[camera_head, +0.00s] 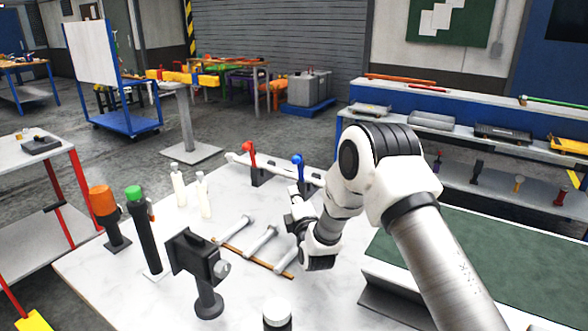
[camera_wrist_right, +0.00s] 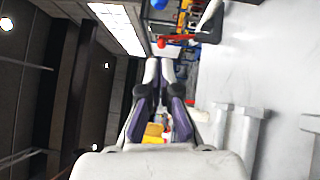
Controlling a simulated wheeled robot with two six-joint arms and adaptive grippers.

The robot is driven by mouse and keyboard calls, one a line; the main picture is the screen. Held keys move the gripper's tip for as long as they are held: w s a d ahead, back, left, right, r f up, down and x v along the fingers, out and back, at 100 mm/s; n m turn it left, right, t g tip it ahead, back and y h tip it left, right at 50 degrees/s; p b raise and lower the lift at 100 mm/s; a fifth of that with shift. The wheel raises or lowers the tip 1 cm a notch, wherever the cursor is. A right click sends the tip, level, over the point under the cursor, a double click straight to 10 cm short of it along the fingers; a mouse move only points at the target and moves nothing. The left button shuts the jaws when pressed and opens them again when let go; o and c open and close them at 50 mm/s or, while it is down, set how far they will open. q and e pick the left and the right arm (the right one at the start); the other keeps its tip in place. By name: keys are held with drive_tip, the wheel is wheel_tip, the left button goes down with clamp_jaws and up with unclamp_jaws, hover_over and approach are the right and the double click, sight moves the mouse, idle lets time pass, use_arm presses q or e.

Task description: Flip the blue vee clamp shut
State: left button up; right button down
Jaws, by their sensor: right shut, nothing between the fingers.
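The blue vee clamp (camera_head: 299,167) stands at the back of the white table, with a round blue knob on an upright dark lever. A white bar (camera_head: 275,170) runs across it and a red-knobbed clamp (camera_head: 249,155) to its left. I cannot tell how far the blue clamp's lever is turned. My right gripper (camera_head: 295,192) is shut and empty, just in front of and below the blue clamp, seemingly apart from it. In the right wrist view its fingertips (camera_wrist_right: 159,66) are together, and the blue knob (camera_wrist_right: 158,4) shows at the top edge. My left gripper is out of view.
Grey castings (camera_head: 262,239) lie on a wooden rack in front of the clamps. White bottles (camera_head: 179,186), orange-topped (camera_head: 103,203) and green-topped (camera_head: 140,215) tools, and a black stand (camera_head: 205,265) occupy the left. A green-topped bench (camera_head: 500,255) is at the right.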

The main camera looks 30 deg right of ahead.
drive_tip(key=d+p+x, duration=0.2)
drive_tip(key=x, duration=0.9)
drive_tip(key=shift+d+r+p, duration=0.2)
drive_tip(key=shift+d+p, duration=0.1)
drive_tip(key=shift+d, duration=0.2)
drive_tip(key=shift+w, duration=0.1)
drive_tip(key=shift+d+r, duration=0.1)
